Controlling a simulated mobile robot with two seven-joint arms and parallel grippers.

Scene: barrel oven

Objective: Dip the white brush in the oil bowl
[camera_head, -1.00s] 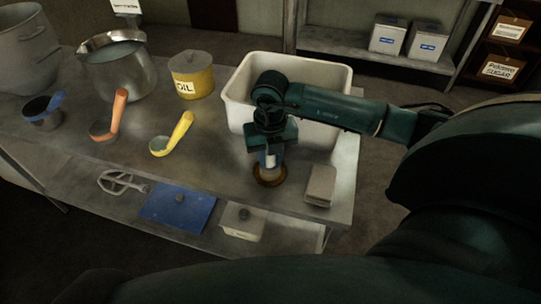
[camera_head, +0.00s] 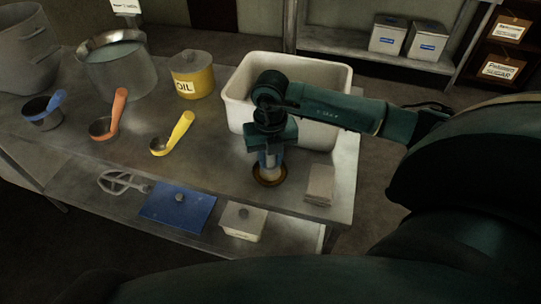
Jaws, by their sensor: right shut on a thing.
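My right gripper (camera_head: 270,157) points down near the table's front edge, shut on the white brush, which is mostly hidden between the fingers. Below it is a small brown-rimmed bowl (camera_head: 269,177) with a yellowish inside, which looks like the oil bowl. The gripper and the brush's lower end are over or inside the bowl. I cannot tell whether the bristles touch the oil. A yellow tin labelled OIL (camera_head: 192,75) stands further back on the table. My left gripper is not in view.
A white bin (camera_head: 240,112) stands behind my right gripper. A beige block (camera_head: 319,184) lies right of the bowl. Orange (camera_head: 110,116), yellow (camera_head: 175,134) and blue (camera_head: 44,107) scoops and a large metal pot (camera_head: 117,66) stand left. The table is clear between the yellow scoop and bowl.

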